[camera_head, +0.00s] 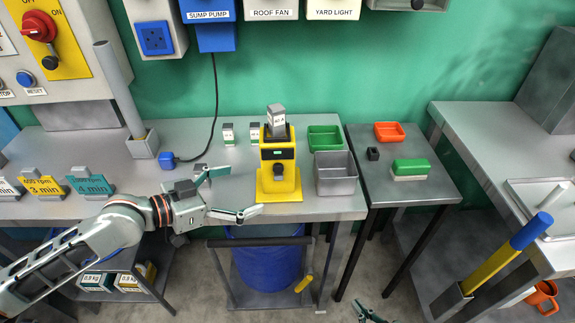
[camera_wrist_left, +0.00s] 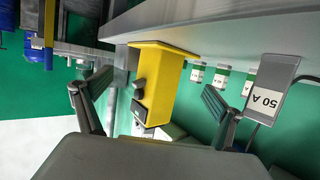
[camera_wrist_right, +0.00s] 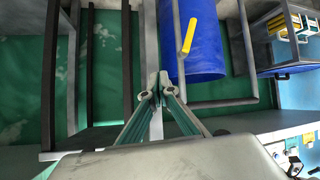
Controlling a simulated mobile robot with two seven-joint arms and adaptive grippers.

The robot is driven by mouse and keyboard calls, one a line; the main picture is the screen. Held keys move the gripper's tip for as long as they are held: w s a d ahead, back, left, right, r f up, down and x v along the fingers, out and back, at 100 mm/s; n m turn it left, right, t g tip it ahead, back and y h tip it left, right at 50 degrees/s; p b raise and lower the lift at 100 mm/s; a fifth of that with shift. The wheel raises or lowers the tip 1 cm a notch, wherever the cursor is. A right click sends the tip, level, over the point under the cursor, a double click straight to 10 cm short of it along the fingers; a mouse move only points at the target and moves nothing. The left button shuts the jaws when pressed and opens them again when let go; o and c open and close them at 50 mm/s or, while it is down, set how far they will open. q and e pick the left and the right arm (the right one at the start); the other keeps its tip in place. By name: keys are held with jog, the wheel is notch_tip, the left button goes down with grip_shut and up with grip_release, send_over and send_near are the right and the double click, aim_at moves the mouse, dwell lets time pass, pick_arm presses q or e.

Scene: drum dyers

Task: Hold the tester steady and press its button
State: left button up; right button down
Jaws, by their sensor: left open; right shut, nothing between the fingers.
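The tester (camera_head: 279,180) is a yellow upright box on the bench, with a dark panel and a black round button (camera_head: 278,169) on its front. A grey labelled block (camera_head: 276,116) stands in its top. In the left wrist view the tester (camera_wrist_left: 162,75) shows between the spread fingers, its button (camera_wrist_left: 139,88) facing left. My left gripper (camera_head: 242,191) is open and empty, just left of the tester, apart from it. My right gripper (camera_head: 372,314) is only partly visible at the bottom edge; the right wrist view shows its fingertips (camera_wrist_right: 157,90) together, empty.
A grey bin (camera_head: 336,178) and green tray (camera_head: 325,138) stand right of the tester. A blue drum (camera_wrist_right: 200,45) is below the bench. An orange tray (camera_head: 389,131) sits right.

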aim_at(269, 180)
pick_arm(q)
jog(key=shift+w+d, duration=0.15)
jog(key=shift+w, duration=0.05)
jog(key=shift+w+d+f, duration=0.2)
jog(key=shift+w+d, duration=0.15)
jog(key=shift+d, duration=0.15)
jog(key=b+x, duration=0.1)
jog(key=x, duration=0.5)
jog(key=shift+w+d+f, duration=0.1)
jog(key=shift+w+d, duration=0.05)
jog(key=shift+d, duration=0.05)
jog(key=shift+b+x, duration=0.35)
jog(key=shift+x, duration=0.65)
pick_arm(e)
jog(key=shift+w+d+f, duration=0.25)
jog(key=shift+w+f, duration=0.05)
jog(key=shift+w, duration=0.05)
pick_arm(q)
jog(key=c, duration=1.6)
pick_arm(e)
jog(key=shift+s+f, duration=0.15)
jog(key=shift+f, duration=0.1)
jog(key=shift+r, duration=0.15)
pick_arm(q)
jog(key=shift+f, duration=0.1)
